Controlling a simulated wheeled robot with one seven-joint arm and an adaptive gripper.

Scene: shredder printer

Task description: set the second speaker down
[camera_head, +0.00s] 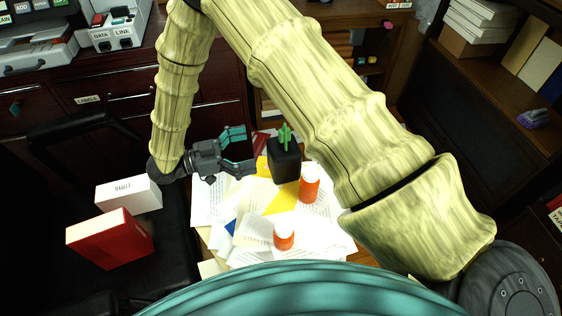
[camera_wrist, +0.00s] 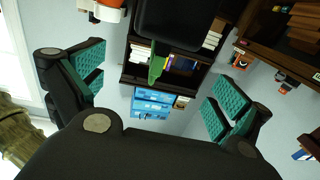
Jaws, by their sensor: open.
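My gripper (camera_head: 243,151) is open and empty, its teal-padded fingers apart and pointing right above the paper-strewn surface. In the wrist view the two fingers (camera_wrist: 158,88) stand wide apart with nothing between them. A black box-like thing (camera_head: 285,163) with a green cactus-shaped piece (camera_head: 285,135) on top is just right of the fingertips, apart from them. It also shows as a dark block (camera_wrist: 182,24) at the top of the wrist view. I cannot tell for sure whether this black thing is a speaker; no other thing is clearly one.
Loose papers (camera_head: 210,201) cover the surface, with two orange bottles (camera_head: 309,184) (camera_head: 284,236) on them. A white box (camera_head: 128,194) and a red box (camera_head: 108,240) sit on the black chair (camera_head: 179,225) at left. A shelf with books (camera_head: 482,22) stands at right.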

